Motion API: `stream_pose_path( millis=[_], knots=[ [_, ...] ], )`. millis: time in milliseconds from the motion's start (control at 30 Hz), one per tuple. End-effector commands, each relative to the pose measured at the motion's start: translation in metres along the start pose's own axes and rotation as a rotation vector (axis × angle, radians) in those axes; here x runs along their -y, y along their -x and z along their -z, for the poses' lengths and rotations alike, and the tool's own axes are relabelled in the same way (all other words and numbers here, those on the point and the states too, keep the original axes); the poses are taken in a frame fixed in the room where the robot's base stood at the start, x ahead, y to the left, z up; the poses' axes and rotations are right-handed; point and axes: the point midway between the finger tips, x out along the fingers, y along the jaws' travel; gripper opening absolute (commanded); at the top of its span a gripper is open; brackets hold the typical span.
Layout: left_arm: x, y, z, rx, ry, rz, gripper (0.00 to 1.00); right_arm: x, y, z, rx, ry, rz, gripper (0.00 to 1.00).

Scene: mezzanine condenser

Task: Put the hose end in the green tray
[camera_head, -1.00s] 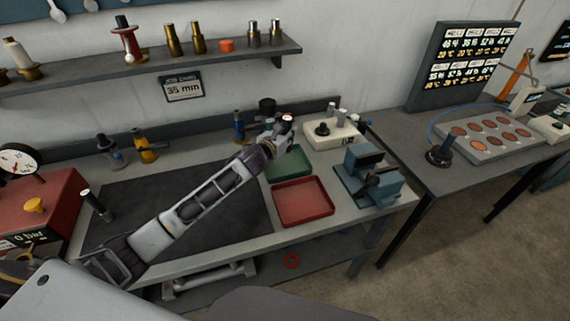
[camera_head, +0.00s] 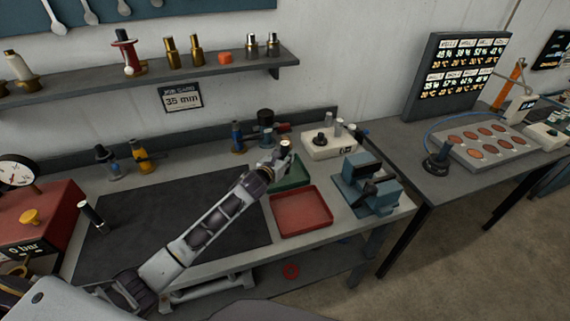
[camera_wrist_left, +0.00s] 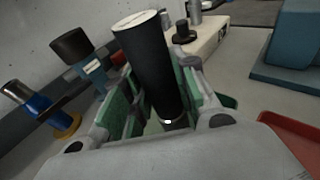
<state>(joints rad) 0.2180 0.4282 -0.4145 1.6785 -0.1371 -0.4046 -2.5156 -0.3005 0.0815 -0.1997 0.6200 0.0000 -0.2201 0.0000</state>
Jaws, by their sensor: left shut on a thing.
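The hose end is a black cylinder (camera_wrist_left: 150,65) with a pale end face. My left gripper (camera_wrist_left: 160,108) is shut on it, with green-padded fingers on either side, and it stands roughly upright, slightly tilted. In the head view my left gripper (camera_head: 276,166) is at the green tray (camera_head: 295,178), overlapping its back left part. The tip of the hose end (camera_head: 285,146) shows above the fingers. The gap between the hose end and the tray floor cannot be told. A bit of the green tray (camera_wrist_left: 229,102) shows behind the right finger. My right gripper is not in view.
A red tray (camera_head: 302,224) lies in front of the green one. A blue vise (camera_head: 366,190) and a pale box with a black knob (camera_head: 328,148) stand to the right. Blue and black fittings (camera_head: 238,137) stand behind. The dark mat (camera_head: 140,225) is largely clear.

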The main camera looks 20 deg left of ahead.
Motion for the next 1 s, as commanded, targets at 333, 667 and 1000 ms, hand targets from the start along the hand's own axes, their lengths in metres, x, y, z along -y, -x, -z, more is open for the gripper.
stream_pose_path(
  millis=[333,667,1000],
  knots=[
    [0.001,-0.004,0.018,0.000,0.002,0.000,0.00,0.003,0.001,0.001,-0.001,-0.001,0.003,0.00],
    [0.000,-0.007,0.036,0.001,0.000,0.000,0.00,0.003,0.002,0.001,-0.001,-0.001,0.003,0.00],
    [0.000,-0.008,0.038,0.001,-0.001,0.000,0.00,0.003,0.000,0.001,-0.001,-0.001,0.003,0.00]
  ],
)
